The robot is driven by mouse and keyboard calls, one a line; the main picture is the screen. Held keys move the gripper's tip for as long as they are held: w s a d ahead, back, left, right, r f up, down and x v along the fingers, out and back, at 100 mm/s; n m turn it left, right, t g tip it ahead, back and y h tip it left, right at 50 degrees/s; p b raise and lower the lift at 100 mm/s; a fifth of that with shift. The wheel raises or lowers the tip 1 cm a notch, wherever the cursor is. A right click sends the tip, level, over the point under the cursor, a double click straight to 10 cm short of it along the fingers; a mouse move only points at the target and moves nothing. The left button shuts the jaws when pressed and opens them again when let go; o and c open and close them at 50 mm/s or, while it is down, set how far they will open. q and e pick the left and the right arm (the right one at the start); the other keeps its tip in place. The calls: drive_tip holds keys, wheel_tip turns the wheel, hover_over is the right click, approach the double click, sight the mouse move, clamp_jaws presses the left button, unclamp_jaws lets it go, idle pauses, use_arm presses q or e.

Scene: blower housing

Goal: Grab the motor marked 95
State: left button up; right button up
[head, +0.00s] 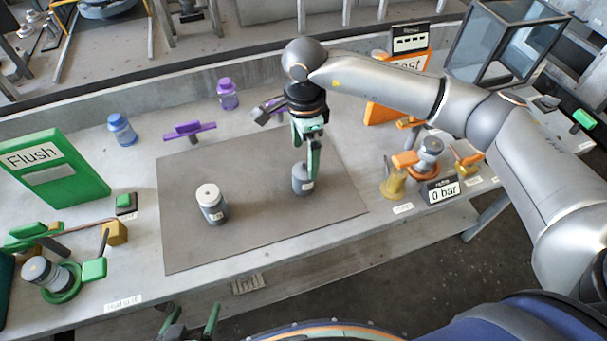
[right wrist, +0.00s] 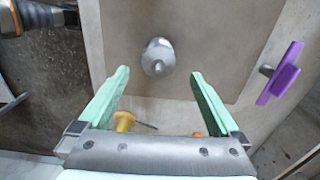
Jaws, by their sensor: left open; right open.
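Two small grey cylindrical motors stand upright on the dark mat (head: 250,240). One motor (head: 211,205) has a pale top and a small label, standing left of centre. The other motor (head: 302,184) stands to its right, under my right gripper (head: 308,158), which partly hides it. Their label numbers are too small to read. My right gripper is open and points down. In the right wrist view a motor (right wrist: 158,58) shows from above, between and beyond the open fingertips (right wrist: 160,73), not gripped. My left gripper (head: 192,322) is open and empty at the bottom edge, off the table front.
A green Flush sign (head: 55,168) and green fixture (head: 62,282) stand left. Purple T-handle (head: 189,130), blue jar (head: 121,129) and purple jar (head: 228,93) stand behind.

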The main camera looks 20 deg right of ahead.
sight(304, 178)
wheel_tip(304, 178, down, 9)
drive_tip(key=shift+s+a+r+p, duration=0.1)
drive_tip(key=shift+s+a+p, duration=0.05)
drive_tip(key=shift+p, duration=0.55)
drive_tip(key=shift+c, duration=0.4)
clamp_jaws()
